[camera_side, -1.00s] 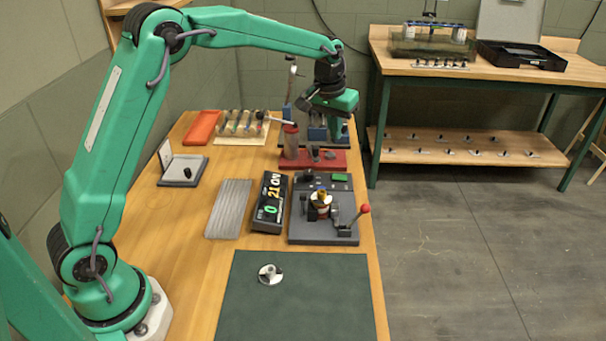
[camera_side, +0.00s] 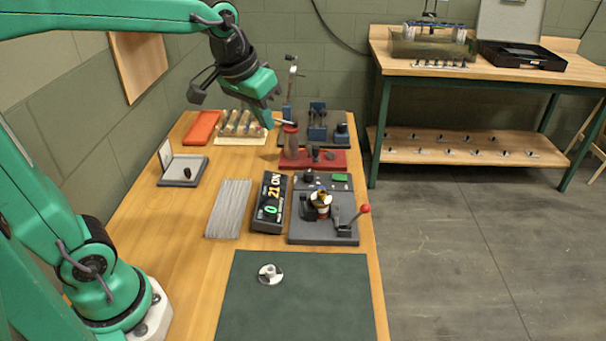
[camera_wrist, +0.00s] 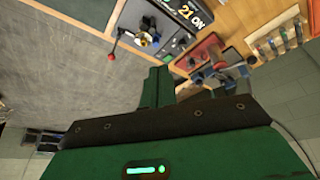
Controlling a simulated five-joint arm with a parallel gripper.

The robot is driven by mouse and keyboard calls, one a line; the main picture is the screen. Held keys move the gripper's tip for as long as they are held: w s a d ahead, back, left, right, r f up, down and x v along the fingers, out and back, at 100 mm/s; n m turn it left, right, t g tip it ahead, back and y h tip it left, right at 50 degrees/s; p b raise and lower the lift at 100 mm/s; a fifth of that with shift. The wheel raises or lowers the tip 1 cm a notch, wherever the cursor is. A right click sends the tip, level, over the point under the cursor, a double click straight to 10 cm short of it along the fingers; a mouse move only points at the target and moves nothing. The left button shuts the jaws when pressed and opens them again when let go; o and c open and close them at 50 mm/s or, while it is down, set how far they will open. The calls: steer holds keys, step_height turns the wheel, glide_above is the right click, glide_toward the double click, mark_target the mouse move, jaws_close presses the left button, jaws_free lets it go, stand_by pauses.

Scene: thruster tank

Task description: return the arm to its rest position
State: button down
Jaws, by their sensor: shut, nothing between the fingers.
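My gripper (camera_side: 269,119) is green and hangs in the air over the back of the wooden workbench (camera_side: 190,246), near the rack of small cylinders. Its fingers are together with nothing between them. In the wrist view my gripper (camera_wrist: 158,72) also shows shut and empty, with the floor to the left and bench gear beyond the fingertips. My green arm reaches in from the left of the side view, its upper part partly cut off by the top edge.
A red fixture (camera_side: 318,160), a digital readout (camera_side: 270,202), and a grey fixture with a red-knobbed lever (camera_side: 364,209) stand on the bench. A small metal disc (camera_side: 270,273) lies on the dark green mat (camera_side: 300,310). Behind are an orange tray (camera_side: 202,127) and a cylinder rack (camera_side: 240,125).

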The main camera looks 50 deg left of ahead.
steer(key=s+f+m+t, duration=0.1)
steer(key=s+f, duration=0.2)
steer(key=s, duration=1)
steer(key=shift+s+f, duration=0.25)
steer(key=shift+s, duration=0.15)
steer(key=c, duration=2.1)
jaws_free()
